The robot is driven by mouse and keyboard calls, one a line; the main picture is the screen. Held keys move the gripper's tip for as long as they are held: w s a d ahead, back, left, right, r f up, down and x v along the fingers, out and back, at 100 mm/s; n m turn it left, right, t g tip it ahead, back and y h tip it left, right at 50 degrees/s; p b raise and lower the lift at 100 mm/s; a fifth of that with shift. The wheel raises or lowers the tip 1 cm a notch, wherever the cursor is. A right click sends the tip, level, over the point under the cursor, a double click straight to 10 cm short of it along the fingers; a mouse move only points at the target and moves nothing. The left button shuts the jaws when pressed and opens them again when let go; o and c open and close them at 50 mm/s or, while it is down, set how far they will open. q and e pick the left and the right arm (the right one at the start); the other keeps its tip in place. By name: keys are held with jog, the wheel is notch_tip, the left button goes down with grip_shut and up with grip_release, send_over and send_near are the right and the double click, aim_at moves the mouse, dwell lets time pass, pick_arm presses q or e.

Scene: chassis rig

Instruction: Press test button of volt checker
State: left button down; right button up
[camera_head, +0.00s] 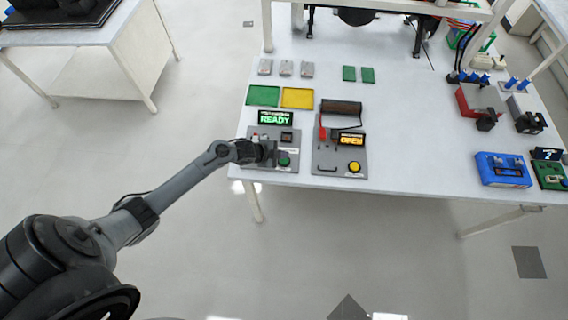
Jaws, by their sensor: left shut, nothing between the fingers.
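A grey panel (293,137) sits at the near left edge of the white table. Its display (276,118) reads READY in green, and the smaller line above is too small to read surely. It seems to be the volt checker. A green button (284,161) is near its front edge. My left gripper (267,152) is over the panel's left part, just left of the green button, shut and empty. It hides part of the panel. I cannot tell whether the fingertips touch the panel. My right gripper is not in view.
A second grey panel (325,158) with an OPEN display (350,138), red lever and yellow button (354,167) stands close on the right. Green (263,95) and yellow (297,98) trays lie behind. Blue (502,170) and red (478,100) devices stand far right. The table's front middle is clear.

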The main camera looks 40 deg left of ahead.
aim_at(282, 161)
pick_arm(q)
jog(key=shift+f+b, duration=0.35)
jog(key=shift+f, duration=0.45)
jog(key=shift+f, duration=0.1)
dwell(1.4)
jog(key=shift+f, duration=0.3)
jog(key=shift+f+b, duration=0.45)
jog(key=shift+b, duration=0.05)
dwell(0.7)
jog(key=shift+r, duration=0.15)
jog(key=shift+r+p, duration=0.7)
jog(key=shift+p, duration=0.15)
